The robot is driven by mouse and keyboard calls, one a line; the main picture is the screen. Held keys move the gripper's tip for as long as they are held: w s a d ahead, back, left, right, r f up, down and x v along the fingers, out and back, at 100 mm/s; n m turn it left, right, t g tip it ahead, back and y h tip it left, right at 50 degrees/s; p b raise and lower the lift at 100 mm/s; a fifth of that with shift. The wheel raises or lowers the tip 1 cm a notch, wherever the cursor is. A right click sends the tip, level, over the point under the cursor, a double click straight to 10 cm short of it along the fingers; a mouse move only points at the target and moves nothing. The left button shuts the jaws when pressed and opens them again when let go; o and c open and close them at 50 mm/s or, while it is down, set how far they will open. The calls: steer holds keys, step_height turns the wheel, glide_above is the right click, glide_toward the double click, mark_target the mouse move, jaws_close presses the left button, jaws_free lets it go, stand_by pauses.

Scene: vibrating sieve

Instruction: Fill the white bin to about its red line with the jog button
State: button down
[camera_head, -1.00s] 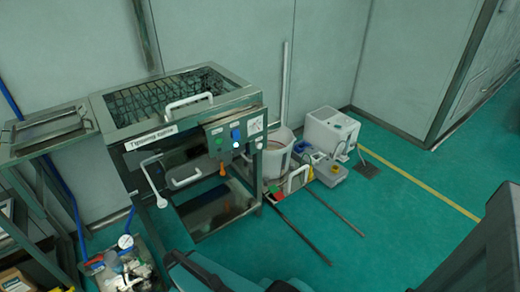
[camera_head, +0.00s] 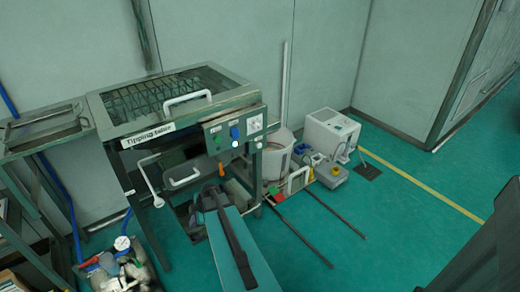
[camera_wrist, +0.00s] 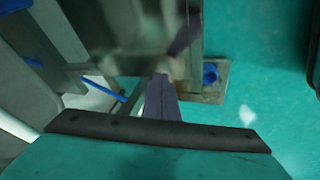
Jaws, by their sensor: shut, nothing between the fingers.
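A sieve machine (camera_head: 185,105) with a wire mesh top and a "Tipping table" label stands left of centre. Its control panel (camera_head: 228,128) has a green button (camera_head: 219,139), a blue button (camera_head: 234,132) and a dial; the jog label is too small to read. A whitish round bin (camera_head: 276,160) stands on the floor right of the machine, partly hidden by it; I cannot make out its red line. My gripper (camera_head: 211,190) is shut and empty, below the panel in front of the machine's lower opening. In the wrist view my gripper (camera_wrist: 162,82) points toward blurred metal framework.
A white box (camera_head: 328,133) and a grey device (camera_head: 333,175) stand right of the bin. Two dark rails (camera_head: 310,235) lie on the floor. A white curved handle (camera_head: 152,185) and an orange lever (camera_head: 222,169) stick out from the machine.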

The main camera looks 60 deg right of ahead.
mark_target(259, 146)
steer(key=s+d+r+m+t+h+b, duration=0.1)
steer(key=s+d+r, duration=0.15)
steer(key=d, duration=0.45)
steer(key=s+d+r+h+b, duration=0.1)
steer(key=d+r, duration=0.2)
steer(key=d, duration=0.4)
steer(key=s+d+r+m+t+h, duration=0.1)
steer(key=d+r, duration=0.1)
steer(key=d, duration=0.5)
steer(key=s+d+r+m+h+b, duration=0.1)
steer(key=s+d+r, duration=0.3)
steer(key=d, duration=0.5)
steer(key=s+d+r+m+h+b, duration=0.1)
steer(key=s+d+r+h, duration=0.1)
steer(key=s+d+r, duration=0.3)
steer(key=s+d, duration=0.3)
steer(key=s, duration=0.1)
steer(key=shift+d+r+t, duration=0.25)
steer(key=shift+d+t, duration=0.05)
steer(key=shift+d, duration=0.1)
steer(key=shift+w, duration=0.1)
steer(key=w+d+p, duration=0.1)
steer(key=w+d, duration=0.1)
steer(key=w, duration=0.6)
steer(key=shift+d+p, duration=0.4)
steer(key=shift+w+d+b, duration=0.25)
steer(key=shift+w+b, duration=0.35)
steer(key=shift+w, duration=0.4)
stand_by(1.4)
